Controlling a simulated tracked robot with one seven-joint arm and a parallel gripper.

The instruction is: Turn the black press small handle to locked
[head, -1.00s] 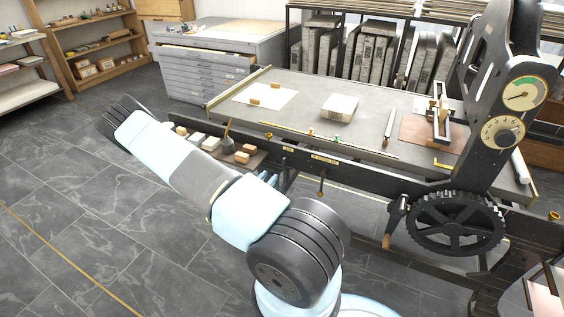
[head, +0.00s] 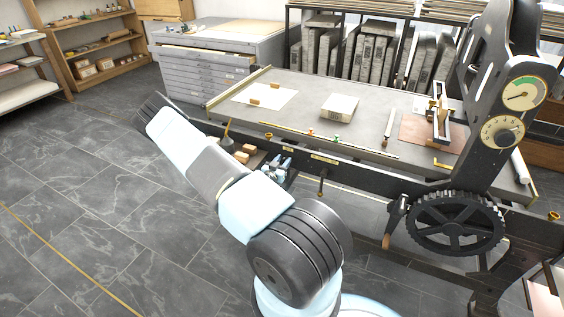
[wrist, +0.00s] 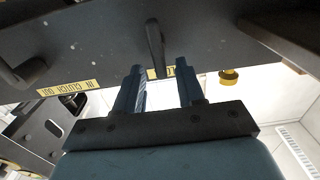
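The black press's small handle (wrist: 154,46) is a short black lever in the wrist view. It stands out from the dark press rail (wrist: 100,30), just beyond my gripper (wrist: 160,71). My gripper is open, with its two blue fingers apart and the lever's near end in line with the gap. I cannot tell whether they touch. A yellow label behind the lever is mostly hidden by the fingers. In the head view my gripper (head: 279,166) is small beside the front rail, partly behind my arm, and the small handle cannot be made out there.
A second black lever (wrist: 25,72) sits beside a yellow clutch label (wrist: 67,88), which reads upside down. A brass-coloured round part (wrist: 229,76) is right of my fingers. In the head view the press bed (head: 300,105) lies behind the rail, and a black gear wheel (head: 455,222) stands right.

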